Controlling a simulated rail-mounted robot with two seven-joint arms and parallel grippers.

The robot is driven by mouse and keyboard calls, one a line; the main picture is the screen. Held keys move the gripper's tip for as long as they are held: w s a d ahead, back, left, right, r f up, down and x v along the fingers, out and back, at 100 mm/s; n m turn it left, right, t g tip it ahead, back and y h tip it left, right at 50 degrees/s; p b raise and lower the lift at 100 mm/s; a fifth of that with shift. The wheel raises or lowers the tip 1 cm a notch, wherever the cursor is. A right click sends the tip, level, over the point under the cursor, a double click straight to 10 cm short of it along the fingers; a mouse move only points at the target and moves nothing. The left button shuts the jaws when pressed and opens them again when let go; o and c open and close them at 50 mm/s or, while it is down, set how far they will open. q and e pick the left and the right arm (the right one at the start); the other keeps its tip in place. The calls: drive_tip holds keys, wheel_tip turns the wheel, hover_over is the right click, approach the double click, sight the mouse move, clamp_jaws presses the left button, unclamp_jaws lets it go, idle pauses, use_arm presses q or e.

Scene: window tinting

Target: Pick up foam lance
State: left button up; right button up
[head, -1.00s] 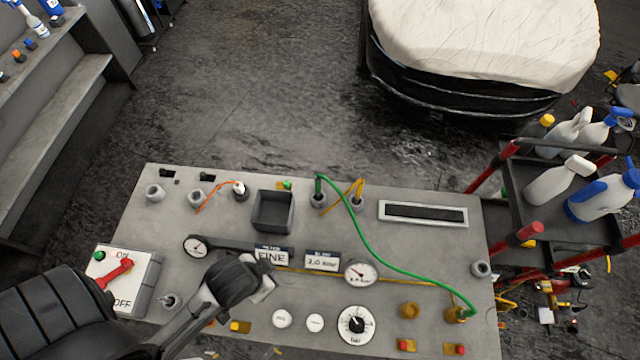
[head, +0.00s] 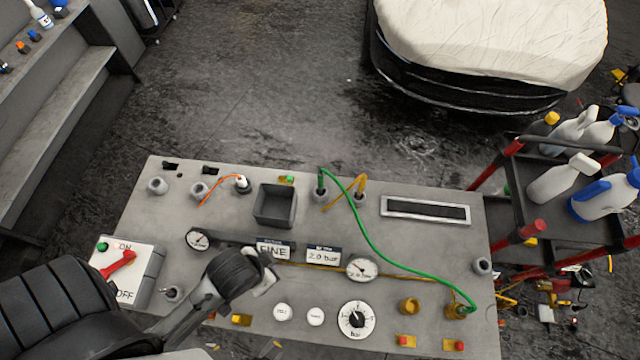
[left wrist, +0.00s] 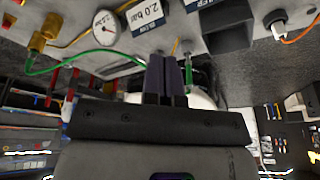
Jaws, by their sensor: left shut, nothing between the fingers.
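I cannot make out a foam lance for certain in either view. My right gripper is in neither view.
A green hose (head: 370,232) arches across the panel. A red ON/OFF switch box (head: 127,271) stands at its left. Open floor lies between.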

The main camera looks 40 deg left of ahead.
use_arm(q)
drive_tip(key=o, duration=1)
drive_tip(key=m+t+y+b, duration=0.5)
drive_tip(key=m+t+b, duration=0.9)
drive_tip(key=m+b, duration=1.25)
approach(320, 179)
drive_tip(key=w+m+p, duration=0.1)
drive_tip(key=w, duration=0.1)
drive_tip(key=w+a+m+p, duration=0.1)
drive_tip(key=w, duration=0.1)
drive_tip(key=w+m+p, duration=0.1)
drive_tip(key=w+m, duration=0.1)
drive_tip(key=shift+a+r, duration=0.25)
drive_tip(key=shift+a, duration=0.1)
drive_tip(key=shift+f+x, duration=0.2)
drive_tip(key=shift+x, duration=2.85)
drive_tip(key=shift+w+a, duration=0.2)
drive_tip(key=shift+w, duration=0.15)
